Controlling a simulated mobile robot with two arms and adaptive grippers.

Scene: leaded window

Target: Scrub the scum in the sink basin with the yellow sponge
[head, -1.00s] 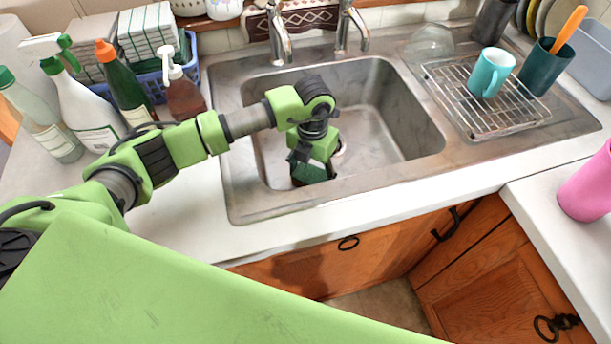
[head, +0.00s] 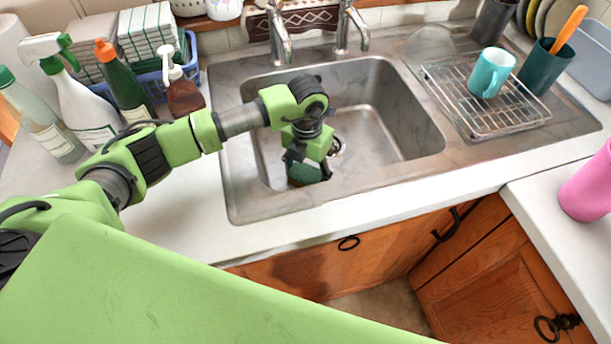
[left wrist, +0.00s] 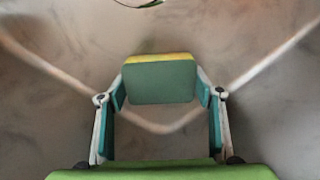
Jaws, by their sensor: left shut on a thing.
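The yellow sponge (left wrist: 160,80) shows in the left wrist view, with a yellow edge and a grey-green face towards the camera. My left gripper (left wrist: 162,98) is shut on it, one finger at each side. In the head view my left gripper (head: 306,170) points down inside the steel sink basin (head: 392,105), low at its left front. The sponge is mostly hidden there by the gripper, and I cannot tell whether it touches the floor. Faint cloudy marks show on the basin's surface, but I cannot clearly pick out the scum. My right gripper is not in view.
Two taps (head: 350,28) stand behind the basin. A wire rack (head: 487,98) with a teal mug (head: 491,72) is at the right. A soap bottle (head: 183,92) and other bottles stand at the left. A pink cup (head: 588,188) is at the far right. The basin's right side is free.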

